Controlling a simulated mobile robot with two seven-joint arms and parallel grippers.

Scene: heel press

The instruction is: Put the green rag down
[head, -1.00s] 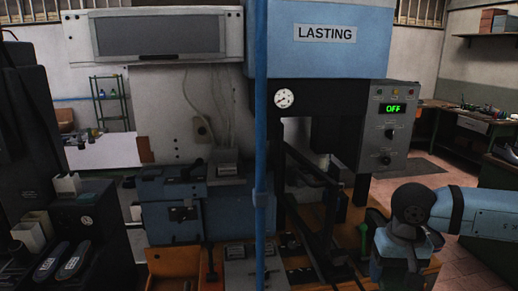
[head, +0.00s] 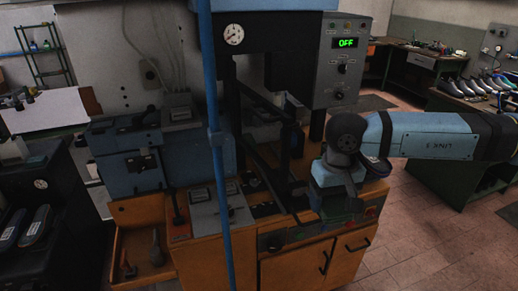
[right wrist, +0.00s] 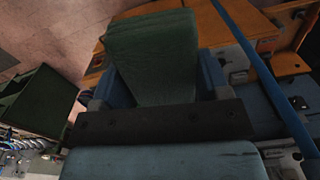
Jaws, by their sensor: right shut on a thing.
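The green rag (right wrist: 150,60) fills the upper middle of the right wrist view as a folded dark green cloth. My right gripper (head: 337,192) is shut on it, with blue jaw parts on both sides of the cloth in the wrist view. In the head view the gripper is over the right end of the orange wooden bench (head: 310,262), beside the black press frame. The rag is mostly hidden there by the gripper. I cannot tell whether it touches the bench. My left gripper is not in view.
The press's control box (head: 344,62) reads OFF. A blue pole (head: 218,165) stands in front of the bench. A blue machine (head: 125,160) is at the left. A green table (head: 470,115) with several shoes stands at the right, with free floor (head: 425,240) before it.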

